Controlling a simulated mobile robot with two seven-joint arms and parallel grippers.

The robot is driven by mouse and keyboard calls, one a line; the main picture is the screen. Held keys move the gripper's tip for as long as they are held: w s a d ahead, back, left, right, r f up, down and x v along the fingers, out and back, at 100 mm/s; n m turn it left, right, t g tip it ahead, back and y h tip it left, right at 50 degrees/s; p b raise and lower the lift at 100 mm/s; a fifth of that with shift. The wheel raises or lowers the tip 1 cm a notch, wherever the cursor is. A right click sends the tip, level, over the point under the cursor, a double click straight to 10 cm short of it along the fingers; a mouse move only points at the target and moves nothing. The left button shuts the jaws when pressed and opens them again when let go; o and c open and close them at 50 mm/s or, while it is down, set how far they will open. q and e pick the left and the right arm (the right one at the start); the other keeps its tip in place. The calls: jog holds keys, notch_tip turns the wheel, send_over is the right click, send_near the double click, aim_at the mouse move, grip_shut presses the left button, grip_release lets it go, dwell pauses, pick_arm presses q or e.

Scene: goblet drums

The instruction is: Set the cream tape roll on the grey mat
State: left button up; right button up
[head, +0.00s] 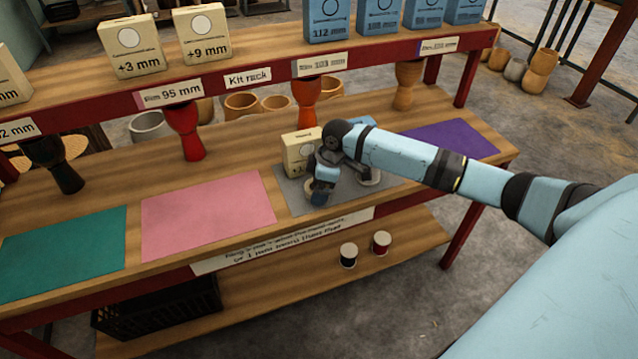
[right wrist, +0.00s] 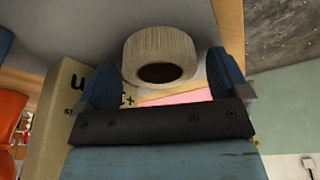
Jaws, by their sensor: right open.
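The cream tape roll (right wrist: 160,45) shows in the right wrist view, its dark hole facing the camera, between and just beyond my right gripper's fingertips (right wrist: 163,75). The fingers are open, with gaps beside the roll. In the head view my right gripper (head: 319,188) is low over the grey mat (head: 345,207), partly hiding the roll (head: 311,187). The roll appears to be at the mat, but its contact underneath is hidden. A cream box (head: 298,155) stands at the mat's back left, beside the gripper. My left gripper is out of view.
A pink mat (head: 208,213) and teal mat (head: 65,252) are to the left, a purple mat (head: 452,139) to the right.

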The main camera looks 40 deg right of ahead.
pick_arm(q)
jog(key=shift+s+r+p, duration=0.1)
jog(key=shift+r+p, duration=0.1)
jog(key=shift+p, duration=0.55)
pick_arm(e)
jog(key=v, duration=1.2)
jog(key=shift+r, duration=0.15)
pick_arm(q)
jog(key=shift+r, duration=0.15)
